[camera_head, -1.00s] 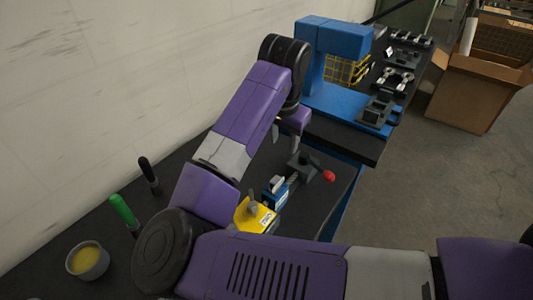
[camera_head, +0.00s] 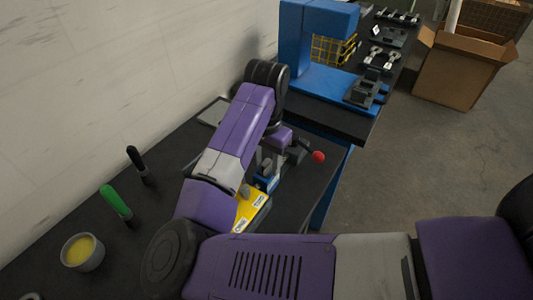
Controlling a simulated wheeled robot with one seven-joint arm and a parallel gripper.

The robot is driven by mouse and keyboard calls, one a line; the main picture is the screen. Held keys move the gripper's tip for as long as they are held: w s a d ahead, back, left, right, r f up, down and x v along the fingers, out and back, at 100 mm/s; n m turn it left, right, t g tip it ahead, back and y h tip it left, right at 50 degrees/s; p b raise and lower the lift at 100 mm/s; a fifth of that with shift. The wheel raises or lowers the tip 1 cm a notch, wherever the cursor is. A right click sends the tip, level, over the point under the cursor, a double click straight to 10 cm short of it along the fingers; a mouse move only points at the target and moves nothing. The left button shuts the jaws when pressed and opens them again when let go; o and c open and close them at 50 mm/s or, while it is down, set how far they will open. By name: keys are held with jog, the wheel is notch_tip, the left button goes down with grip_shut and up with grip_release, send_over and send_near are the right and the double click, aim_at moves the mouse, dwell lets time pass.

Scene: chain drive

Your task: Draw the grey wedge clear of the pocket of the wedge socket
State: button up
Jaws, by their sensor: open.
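My gripper (camera_head: 264,160) hangs under the purple wrist, over the blue fixture (camera_head: 267,182) at mid-bench. Its grey fingers are small and partly covered by my arm; it is open, and no held thing shows. A yellow block with white labels (camera_head: 251,210) lies just in front of the blue fixture, partly behind my forearm. A small grey piece (camera_head: 245,191) stands up at its top end. I cannot tell for certain which part is the wedge socket, nor whether this grey piece is the wedge. The pocket cannot be made out.
A lever with a red knob (camera_head: 318,157) sticks out right of my gripper. A blue press frame (camera_head: 320,75) stands behind. A green-handled tool (camera_head: 116,202), a black-handled tool (camera_head: 137,161) and a cup with yellow contents (camera_head: 83,252) are at left.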

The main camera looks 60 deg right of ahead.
jog(key=shift+f, duration=0.1)
grip_shut()
dwell(1.4)
